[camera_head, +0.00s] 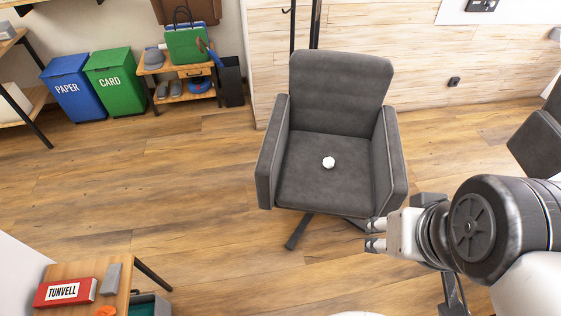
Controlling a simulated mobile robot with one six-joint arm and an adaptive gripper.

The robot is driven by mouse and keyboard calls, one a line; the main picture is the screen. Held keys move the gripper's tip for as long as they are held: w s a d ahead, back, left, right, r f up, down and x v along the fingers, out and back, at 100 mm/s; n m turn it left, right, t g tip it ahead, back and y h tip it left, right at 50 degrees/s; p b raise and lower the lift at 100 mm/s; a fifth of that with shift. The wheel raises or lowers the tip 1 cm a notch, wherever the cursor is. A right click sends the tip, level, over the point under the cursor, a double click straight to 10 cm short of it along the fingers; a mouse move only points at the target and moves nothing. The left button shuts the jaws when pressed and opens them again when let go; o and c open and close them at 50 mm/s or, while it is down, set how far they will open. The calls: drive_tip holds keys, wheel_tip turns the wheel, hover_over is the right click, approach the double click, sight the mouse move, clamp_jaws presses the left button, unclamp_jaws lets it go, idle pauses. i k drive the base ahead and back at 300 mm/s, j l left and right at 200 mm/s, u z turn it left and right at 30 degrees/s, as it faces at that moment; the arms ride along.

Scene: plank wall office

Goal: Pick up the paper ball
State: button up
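The white paper ball (328,162) lies on the seat of the dark grey armchair (335,95), near the middle of the cushion. My gripper (376,234) comes in from the right side of the picture. Its two fingertips point left and stand apart, with a gap between them and nothing held. In the picture it is below and to the right of the paper ball, near the chair's front right corner. It does not touch the ball. I cannot tell its exact height over the floor.
The chair's armrests (272,155) rise on both sides of the seat. A blue PAPER bin (72,88) and a green CARD bin (117,82) stand at back left. A small table (70,270) with a red box is at lower left. Wood floor (180,185) is clear between.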

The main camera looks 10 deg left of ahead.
sight(328, 162)
drive_tip(key=i+j, duration=0.1)
drive_tip(key=i, duration=1.4)
